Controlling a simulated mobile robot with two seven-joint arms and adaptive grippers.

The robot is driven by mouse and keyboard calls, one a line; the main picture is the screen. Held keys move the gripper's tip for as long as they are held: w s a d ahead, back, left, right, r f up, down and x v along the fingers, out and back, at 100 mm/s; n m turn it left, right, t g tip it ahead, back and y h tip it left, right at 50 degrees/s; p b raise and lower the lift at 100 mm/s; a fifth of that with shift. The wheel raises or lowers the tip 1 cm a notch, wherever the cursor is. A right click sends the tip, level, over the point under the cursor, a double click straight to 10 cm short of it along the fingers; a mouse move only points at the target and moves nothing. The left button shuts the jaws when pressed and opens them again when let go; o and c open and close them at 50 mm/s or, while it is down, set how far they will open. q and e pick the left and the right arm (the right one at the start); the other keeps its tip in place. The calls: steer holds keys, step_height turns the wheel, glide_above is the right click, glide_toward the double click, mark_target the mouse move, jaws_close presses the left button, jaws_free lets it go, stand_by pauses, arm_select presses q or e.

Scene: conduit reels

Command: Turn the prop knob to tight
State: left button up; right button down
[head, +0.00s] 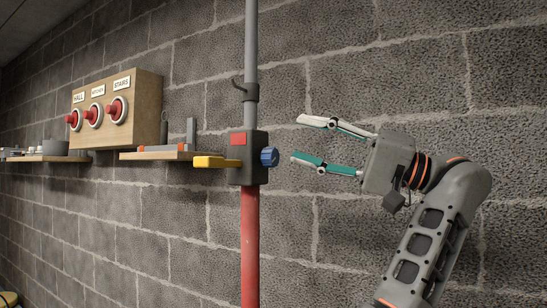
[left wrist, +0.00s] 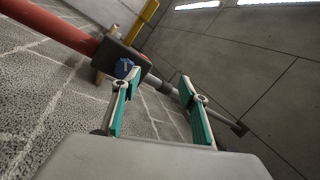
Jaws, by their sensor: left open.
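The prop stands upright along the block wall, with a grey upper tube (head: 251,50) and a red lower tube (head: 250,240). A dark block (head: 247,172) joins them, with a yellow lever (head: 215,162) pointing left and a red square on its face. The blue prop knob (head: 269,156) is on the block's right side. The knob also shows in the left wrist view (left wrist: 123,68), partly behind a finger. My left gripper (head: 297,139) is open and empty just right of the knob, fingers pointing at it, apart from it. My right gripper is not in view. No tight mark is readable.
A wooden box (head: 146,105) with red buttons labelled HALL, KITCHEN and STAIRS hangs left. Below it are a shelf (head: 160,155) with small items and another shelf (head: 45,158) farther left. The wall is close behind the prop; the space around my gripper looks clear.

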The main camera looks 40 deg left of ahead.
mark_target(276, 156)
arm_select(q)
steer(key=shift+w+a+f+n+t+h, duration=0.35)
steer(key=shift+a+t, duration=0.4)
steer(key=shift+a, duration=0.75)
steer(key=shift+w+a+f+n+t+h, duration=0.15)
steer(key=shift+a+f+t+h, duration=0.45)
steer(key=shift+a, duration=0.85)
steer(key=shift+w+a+f+n+t+h, duration=0.15)
steer(key=shift+w+a+f+t, duration=0.15)
steer(key=shift+a+t, duration=0.9)
steer(key=shift+a+g, duration=0.3)
steer(key=shift+g, duration=0.05)
steer(key=c, duration=1.1)
